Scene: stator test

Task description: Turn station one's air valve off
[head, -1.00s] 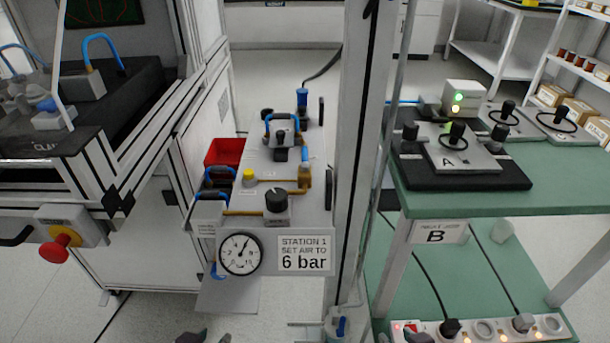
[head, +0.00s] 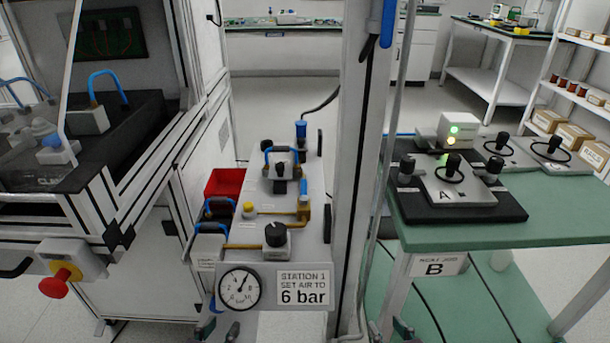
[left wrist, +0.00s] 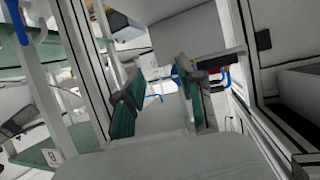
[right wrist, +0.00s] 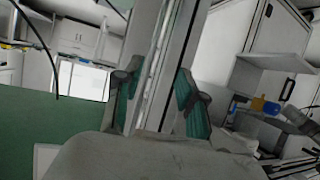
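The station 1 panel stands low in the middle of the head view, with its sign "Station 1 set air to 6 bar" (head: 303,288) and a round pressure gauge (head: 239,287). A blue lever (head: 304,188) stands upright on the brass pipework, beyond the black knob (head: 275,234); it looks like the air valve. My left gripper (head: 219,331) is at the bottom edge, below the gauge. Its fingers are apart and empty in the left wrist view (left wrist: 158,98). My right gripper (head: 389,330) is at the bottom edge, right of the post. It is open and empty in the right wrist view (right wrist: 157,98).
A grey post (head: 352,170) rises just right of the panel. A green bench (head: 470,235) with fixture A (head: 458,188) is further right. A framed cabinet with a red emergency stop (head: 55,284) is left. A red bin (head: 224,183) sits behind the panel.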

